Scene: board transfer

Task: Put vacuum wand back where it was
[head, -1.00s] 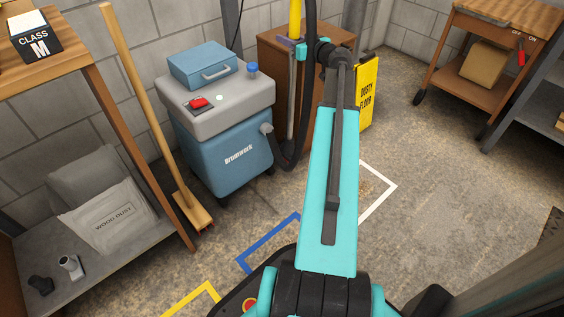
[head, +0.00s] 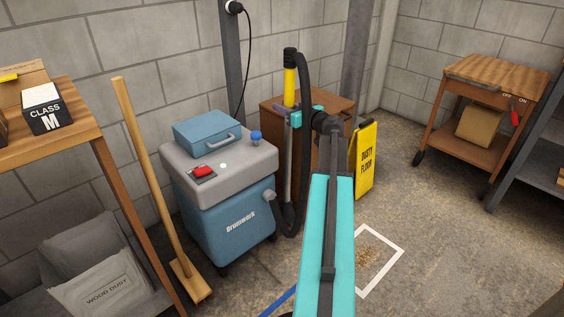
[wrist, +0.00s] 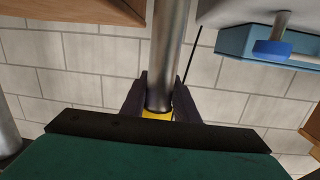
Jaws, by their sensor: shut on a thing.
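The vacuum wand has a yellow grip (head: 290,82) with a black top and a grey metal tube (head: 289,160). It stands roughly upright just right of the blue-grey vacuum (head: 225,205). A black hose (head: 303,80) runs from its top down to the vacuum's side port. My gripper (head: 288,116) is shut on the tube just below the yellow grip. In the wrist view the tube (wrist: 168,50) passes between my dark fingers, with a bit of yellow (wrist: 157,114) showing below.
A brown wooden cabinet (head: 325,103) stands behind the wand, with a yellow dusty floor sign (head: 366,158) at its right. A broom (head: 150,170) leans left of the vacuum. A white floor outline (head: 393,265) surrounds spilled dust (head: 368,257). A cart (head: 480,150) stands far right.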

